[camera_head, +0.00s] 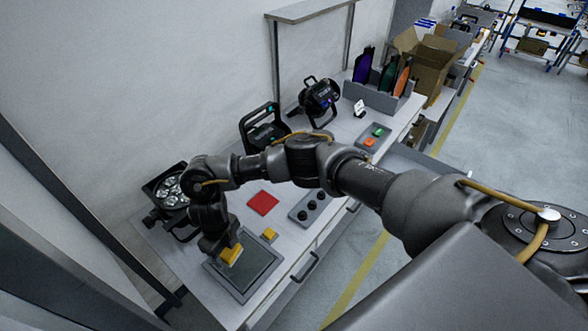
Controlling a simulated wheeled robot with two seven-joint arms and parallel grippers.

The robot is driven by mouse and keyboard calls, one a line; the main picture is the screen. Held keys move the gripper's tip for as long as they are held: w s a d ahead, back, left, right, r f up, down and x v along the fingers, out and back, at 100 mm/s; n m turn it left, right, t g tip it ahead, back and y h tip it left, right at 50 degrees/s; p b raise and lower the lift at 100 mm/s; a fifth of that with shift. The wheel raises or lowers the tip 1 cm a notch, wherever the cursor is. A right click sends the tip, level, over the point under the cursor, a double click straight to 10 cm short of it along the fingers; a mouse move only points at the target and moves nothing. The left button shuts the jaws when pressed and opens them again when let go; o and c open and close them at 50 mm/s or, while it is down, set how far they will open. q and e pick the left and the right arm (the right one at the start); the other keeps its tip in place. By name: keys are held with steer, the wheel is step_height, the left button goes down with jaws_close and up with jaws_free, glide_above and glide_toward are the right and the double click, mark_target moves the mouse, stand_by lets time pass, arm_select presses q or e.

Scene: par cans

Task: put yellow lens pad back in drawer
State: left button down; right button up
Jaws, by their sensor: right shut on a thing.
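My right gripper (222,246) is shut on a yellow lens pad (232,256), over a grey-framed dark mat (262,262) at the near end of the bench. I cannot tell whether the pad touches the mat. A second, smaller yellow block (269,234) lies at the mat's far edge. Drawer fronts with dark handles (306,267) run along the bench's right side. The near drawer looks shut, and its inside does not show. My left gripper is not in view.
On the bench (233,205) are a red square (263,203), a grey holder with dark knobs (309,206), a tray with green and orange pieces (373,137), and several stage lamps (171,187). My right arm crosses above the bench. A cardboard box (428,60) stands far back.

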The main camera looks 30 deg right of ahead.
steer(key=n+b, duration=0.1)
steer(key=n, duration=0.1)
steer(key=d+r+n, duration=0.1)
steer(key=n, duration=0.1)
steer(key=w+d+r+n+b, duration=0.1)
steer(key=n, duration=0.1)
steer(key=shift+w+d+r+b, duration=0.1)
steer(key=shift+r+b, duration=0.1)
steer(key=shift+b, duration=0.1)
steer(key=s+d+r+n+b, duration=0.3)
steer(key=s+d+n+b, duration=0.1)
steer(key=n, duration=0.8)
steer(key=s+d+r+n+b, duration=0.4)
steer(key=s+d+n, duration=0.3)
steer(key=d+n, duration=0.2)
steer(key=n, duration=0.2)
steer(key=shift+s+d+n, duration=0.3)
steer(key=shift+n, duration=0.1)
